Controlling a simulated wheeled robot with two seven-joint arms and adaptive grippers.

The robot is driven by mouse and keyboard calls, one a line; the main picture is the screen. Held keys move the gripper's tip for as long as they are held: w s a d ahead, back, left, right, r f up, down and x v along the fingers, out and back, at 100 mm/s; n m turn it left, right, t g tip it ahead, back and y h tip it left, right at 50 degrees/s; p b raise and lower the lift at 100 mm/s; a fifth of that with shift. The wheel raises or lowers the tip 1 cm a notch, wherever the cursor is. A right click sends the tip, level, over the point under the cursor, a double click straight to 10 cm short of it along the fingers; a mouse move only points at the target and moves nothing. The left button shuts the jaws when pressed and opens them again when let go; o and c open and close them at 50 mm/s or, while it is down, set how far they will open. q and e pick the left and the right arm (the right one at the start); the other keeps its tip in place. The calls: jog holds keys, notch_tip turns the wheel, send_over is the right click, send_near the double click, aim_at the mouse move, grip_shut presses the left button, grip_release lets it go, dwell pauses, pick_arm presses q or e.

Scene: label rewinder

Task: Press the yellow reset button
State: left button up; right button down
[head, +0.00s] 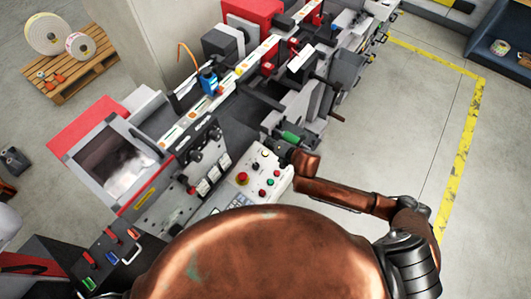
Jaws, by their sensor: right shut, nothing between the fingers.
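The light grey control panel (246,198) is in the middle of the head view, on the near side of the label machine. It carries a large red mushroom button (242,178) and several small red, green and dark buttons. I cannot pick out the yellow reset button for certain at this size. My right arm reaches in from the right. My right gripper (281,149) is shut and empty beside the upper right corner of the panel, partly hidden by its own wrist. I cannot tell whether it touches the panel. My left gripper is not in view.
The label machine (205,135) runs diagonally up to the right, with a green roller (291,137) close to my right gripper. A dark tool holder (110,255) stands at the lower left. A pallet (72,75) with rolls is far left. Floor right of the machine is clear.

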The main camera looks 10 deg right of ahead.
jog(key=shift+f, duration=0.15)
jog(key=b, duration=0.8)
send_over(267, 154)
jog(key=f, duration=0.6)
jog(key=shift+s+d+f, duration=0.2)
jog(key=shift+s+f, duration=0.05)
jog(key=shift+s, duration=0.1)
jog(key=shift+w+a+f, duration=0.1)
jog(key=shift+w+f, duration=0.05)
jog(key=shift+f, duration=0.8)
jog(key=shift+f, duration=0.15)
jog(key=shift+f, duration=0.3)
